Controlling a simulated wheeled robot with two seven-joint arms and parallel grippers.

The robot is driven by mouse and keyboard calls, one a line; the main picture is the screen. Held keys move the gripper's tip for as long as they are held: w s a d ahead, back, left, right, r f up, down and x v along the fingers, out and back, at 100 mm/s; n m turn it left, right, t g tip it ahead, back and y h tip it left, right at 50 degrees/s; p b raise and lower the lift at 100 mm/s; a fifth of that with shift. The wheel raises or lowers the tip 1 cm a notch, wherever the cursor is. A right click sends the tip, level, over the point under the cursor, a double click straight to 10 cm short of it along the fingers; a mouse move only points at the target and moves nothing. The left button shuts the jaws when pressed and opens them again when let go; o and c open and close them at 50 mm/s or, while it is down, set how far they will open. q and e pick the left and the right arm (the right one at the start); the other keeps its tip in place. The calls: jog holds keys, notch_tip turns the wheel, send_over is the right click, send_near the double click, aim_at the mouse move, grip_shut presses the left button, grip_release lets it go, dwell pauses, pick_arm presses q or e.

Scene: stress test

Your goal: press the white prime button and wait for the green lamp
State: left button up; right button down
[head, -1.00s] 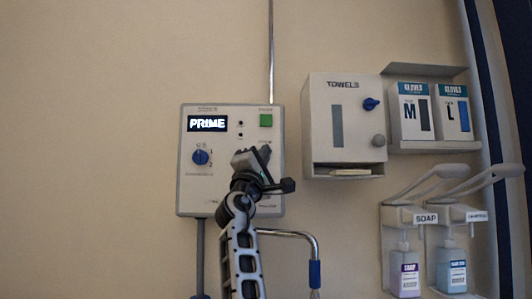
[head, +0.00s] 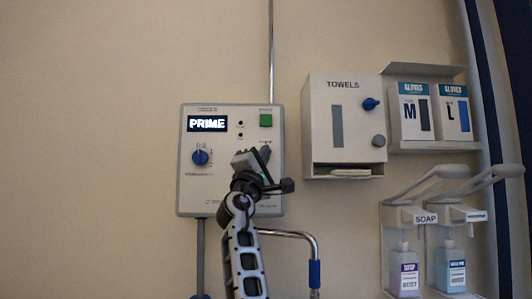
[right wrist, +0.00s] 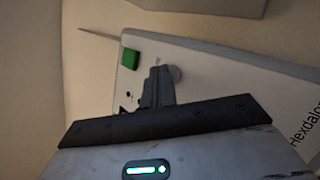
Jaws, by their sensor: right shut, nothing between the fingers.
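A pale control box (head: 228,181) hangs on the wall, with a display (head: 207,124) reading "PRIME", a blue knob (head: 200,157) and a green square (head: 265,120). Two small dark dots (head: 240,129) beside the display show no green light. My right gripper (head: 264,153) is shut and empty in front of the box's right side, hiding part of its face. My left gripper is not in view.
A towel dispenser (head: 320,90) is right of the box, then glove boxes (head: 410,115) and soap dispensers (head: 403,235). A metal rail (head: 300,234) curves below the box and a thin pipe (head: 271,50) runs above it. The wall at left is bare.

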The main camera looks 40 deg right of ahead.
jog(key=shift+a, duration=0.1)
jog(key=shift+s+a, duration=0.45)
jog(key=shift+s, duration=0.15)
jog(key=s+a, duration=0.1)
jog(key=s, duration=0.1)
jog(key=s+a, duration=0.2)
jog(key=shift+a+p, duration=0.1)
jog(key=shift+p, duration=0.2)
jog(key=shift+w, duration=0.1)
dwell(0.8)
